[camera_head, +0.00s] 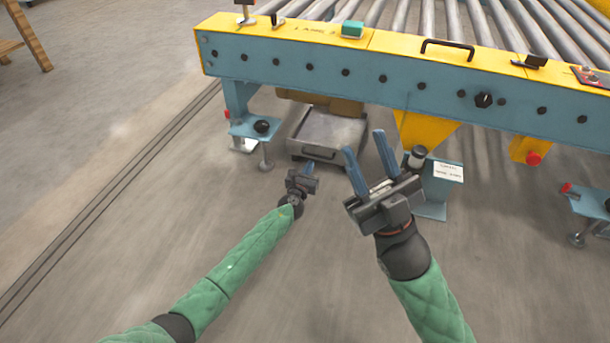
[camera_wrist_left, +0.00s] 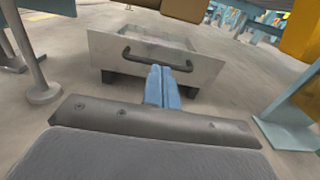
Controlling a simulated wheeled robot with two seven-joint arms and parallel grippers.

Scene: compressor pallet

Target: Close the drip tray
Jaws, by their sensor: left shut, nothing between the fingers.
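The drip tray (camera_head: 329,130) is a grey metal drawer with a dark handle. It sticks out from under the blue and yellow roller conveyor. In the left wrist view its front panel (camera_wrist_left: 198,72) faces me, with the dark handle (camera_wrist_left: 150,54) across it. My left gripper (camera_head: 308,169) is just in front of the tray. Its blue fingers (camera_wrist_left: 162,86) are shut and empty, pointing at the handle; I cannot tell whether they touch it. My right gripper (camera_head: 367,150) is open and empty, to the right of the tray, with its blue fingers spread apart.
The conveyor frame (camera_head: 400,85) runs above the tray. Its blue support feet (camera_head: 253,127) stand left of the tray and more (camera_head: 441,172) stand right. A yellow bracket (camera_head: 424,132) hangs right of the tray. The floor in front is clear.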

